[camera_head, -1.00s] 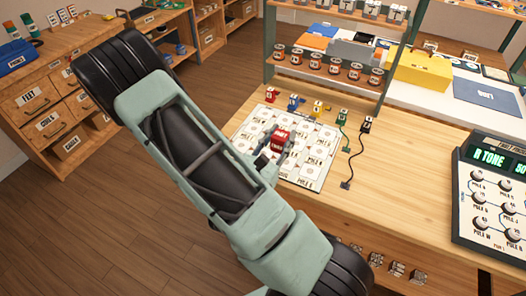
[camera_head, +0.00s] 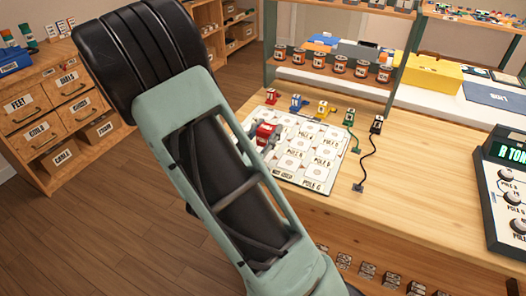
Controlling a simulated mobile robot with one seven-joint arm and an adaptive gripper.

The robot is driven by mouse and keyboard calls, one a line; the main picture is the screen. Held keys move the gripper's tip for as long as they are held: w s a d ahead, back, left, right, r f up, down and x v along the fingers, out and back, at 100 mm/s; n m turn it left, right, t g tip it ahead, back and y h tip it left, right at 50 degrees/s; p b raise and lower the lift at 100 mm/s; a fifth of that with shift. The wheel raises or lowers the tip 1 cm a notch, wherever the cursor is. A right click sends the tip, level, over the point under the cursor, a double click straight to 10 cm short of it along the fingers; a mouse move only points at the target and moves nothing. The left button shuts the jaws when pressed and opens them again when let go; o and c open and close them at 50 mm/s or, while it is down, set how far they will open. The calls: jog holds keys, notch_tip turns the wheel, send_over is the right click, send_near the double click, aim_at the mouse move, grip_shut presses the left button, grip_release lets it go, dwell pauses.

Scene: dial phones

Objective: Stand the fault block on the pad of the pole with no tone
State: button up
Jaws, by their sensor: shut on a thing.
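The red fault block (camera_head: 265,132) is held in my gripper (camera_head: 268,137) over the left part of the white pad sheet. My gripper is shut on it. My arm hides most of the gripper and part of the sheet's left side. I cannot tell whether the block touches the sheet. The pad sheet (camera_head: 336,148) lies flat on the wooden bench and has rows of square pads; the readable labels include POLE G and NOT USED. The tone tester (camera_head: 497,196) stands at the right edge, cut off by the frame, with its green display (camera_head: 512,153) partly showing "R TON".
Red (camera_head: 271,95), blue (camera_head: 297,101), yellow (camera_head: 325,108), green (camera_head: 349,117) and black (camera_head: 377,124) small pieces stand along the sheet's back edge. A dark cord (camera_head: 365,162) runs down the bench. A shelf with several cans (camera_head: 320,61) stands behind. Bare bench lies between cord and tester.

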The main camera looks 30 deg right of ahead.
aim_at(263, 142)
jog(key=shift+w+f+b, duration=0.55)
jog(key=shift+w+f, duration=0.2)
jog(key=shift+f, duration=0.3)
jog(key=f+b, duration=0.3)
jog(key=shift+w+a+f, duration=0.1)
jog(key=shift+w, duration=0.1)
jog(key=shift+f, duration=0.1)
jog(key=shift+f, duration=0.15)
jog(key=o, duration=1.2)
jog(key=shift+c, duration=0.2)
jog(key=shift+r, duration=0.25)
jog(key=p+v, duration=0.1)
jog(key=v, duration=1.1)
